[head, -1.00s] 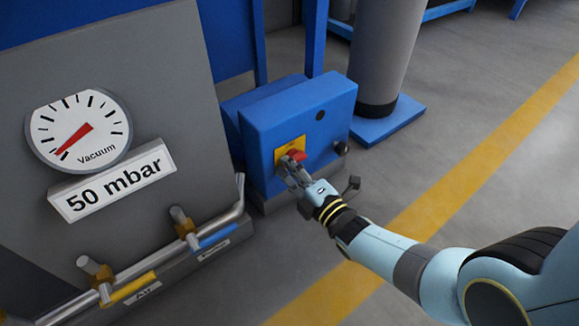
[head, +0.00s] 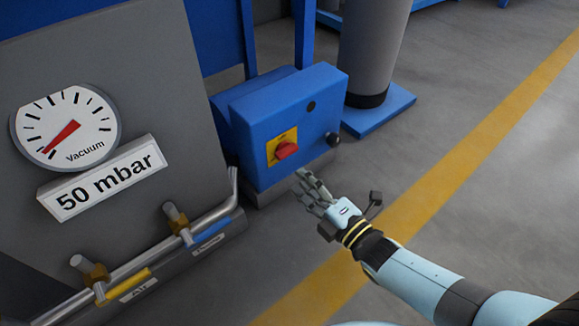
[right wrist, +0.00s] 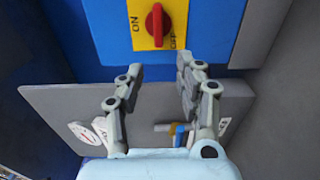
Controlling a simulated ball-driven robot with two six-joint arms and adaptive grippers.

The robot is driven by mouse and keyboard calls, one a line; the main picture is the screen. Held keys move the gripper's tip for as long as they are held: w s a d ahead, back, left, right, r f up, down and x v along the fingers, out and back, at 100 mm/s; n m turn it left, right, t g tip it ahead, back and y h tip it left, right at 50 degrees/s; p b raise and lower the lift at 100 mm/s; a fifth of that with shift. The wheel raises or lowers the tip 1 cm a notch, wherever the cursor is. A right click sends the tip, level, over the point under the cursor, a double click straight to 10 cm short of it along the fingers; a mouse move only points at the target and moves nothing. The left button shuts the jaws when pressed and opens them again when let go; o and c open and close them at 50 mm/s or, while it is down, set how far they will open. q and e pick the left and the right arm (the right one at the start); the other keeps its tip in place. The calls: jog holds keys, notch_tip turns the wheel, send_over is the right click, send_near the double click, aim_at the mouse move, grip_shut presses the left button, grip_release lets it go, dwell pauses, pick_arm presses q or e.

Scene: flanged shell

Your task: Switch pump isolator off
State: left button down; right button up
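The pump isolator is a red rotary knob (head: 286,151) on a yellow plate (head: 273,157), on the front of a blue box (head: 300,105). In the right wrist view the red knob (right wrist: 154,25) stands lengthwise up and down between the ON mark at left and the OFF mark at lower right. I cannot tell which mark it points to. My right gripper (head: 309,187) is below and in front of the knob, clear of it. In the right wrist view my right gripper (right wrist: 161,72) has its fingers apart with nothing between them. My left gripper is out of view.
A grey panel at left bears a vacuum gauge (head: 68,127) and a "50 mbar" sign (head: 103,178). Pipes with yellow (head: 130,285) and blue (head: 210,231) labelled handles run along its foot. A black knob (head: 333,139) sits on the box's right. Floor at right is clear.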

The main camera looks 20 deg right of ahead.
jog(key=shift+v, duration=2)
jog(key=shift+w, duration=0.1)
